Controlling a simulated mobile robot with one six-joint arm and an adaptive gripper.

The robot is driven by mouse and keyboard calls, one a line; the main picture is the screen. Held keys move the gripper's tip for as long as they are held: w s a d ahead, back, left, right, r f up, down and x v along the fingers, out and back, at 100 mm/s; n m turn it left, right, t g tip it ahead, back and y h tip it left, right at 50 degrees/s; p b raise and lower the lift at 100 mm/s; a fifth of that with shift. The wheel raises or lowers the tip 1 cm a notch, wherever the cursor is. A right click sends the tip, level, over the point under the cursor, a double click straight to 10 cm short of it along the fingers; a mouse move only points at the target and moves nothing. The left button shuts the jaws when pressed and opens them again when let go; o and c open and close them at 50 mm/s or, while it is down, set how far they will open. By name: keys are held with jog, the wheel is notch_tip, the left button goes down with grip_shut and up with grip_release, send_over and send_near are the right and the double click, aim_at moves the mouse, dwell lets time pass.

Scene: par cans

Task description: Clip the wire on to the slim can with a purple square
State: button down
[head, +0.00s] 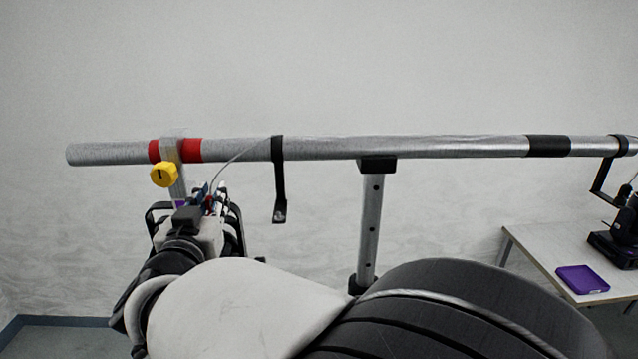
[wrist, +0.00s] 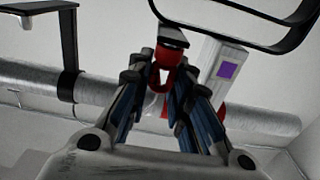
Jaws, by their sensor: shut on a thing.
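My gripper (wrist: 164,78) is shut on a small red clip (wrist: 169,57) with a dark flat end, seen between the fingertips in the wrist view. In the head view, my gripper (head: 208,201) is just below the bar's left part. A thin grey wire (head: 238,154) runs from near the bar down to it. A slim pale grey piece with a purple square (wrist: 227,70) is just right of the fingertips in the wrist view, apart from the clip. In the head view it hangs from the red-banded bar section, its lower part hidden by my gripper.
A silver horizontal bar (head: 420,147) rests on a metal post (head: 370,225). A black bracket (head: 279,180) hangs right of my gripper, and a yellow knob (head: 164,175) is at its upper left. A table (head: 528,246) with a purple tray (head: 582,280) stands at right.

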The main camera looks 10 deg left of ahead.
aim_at(211, 196)
jog(key=c, duration=1.4)
grip_release()
notch_tip(211, 196, up, 10)
